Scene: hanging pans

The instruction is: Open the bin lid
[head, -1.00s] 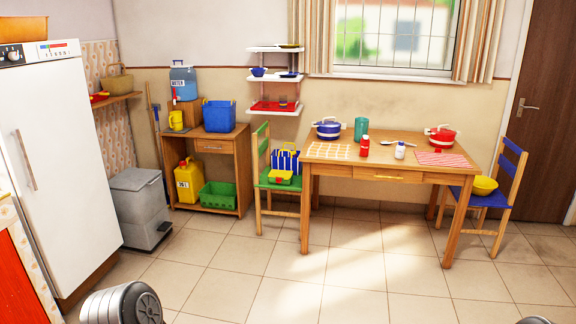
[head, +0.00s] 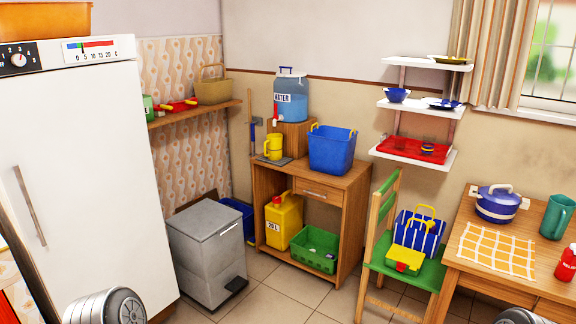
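The bin (head: 207,262) is a grey box standing on the floor in the head view, left of centre, between the fridge and the wooden cabinet. Its flat grey lid (head: 205,219) is shut. Rounded grey parts of my own arms show at the bottom left and bottom right edges. Neither of my grippers is in view.
The white fridge (head: 85,180) stands close on the bin's left. The wooden cabinet (head: 318,198) stands on its right, with a green crate (head: 314,262) and yellow canister (head: 283,222) on its lower shelf. A green chair (head: 385,235) is further right. Tiled floor (head: 275,298) is clear before the bin.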

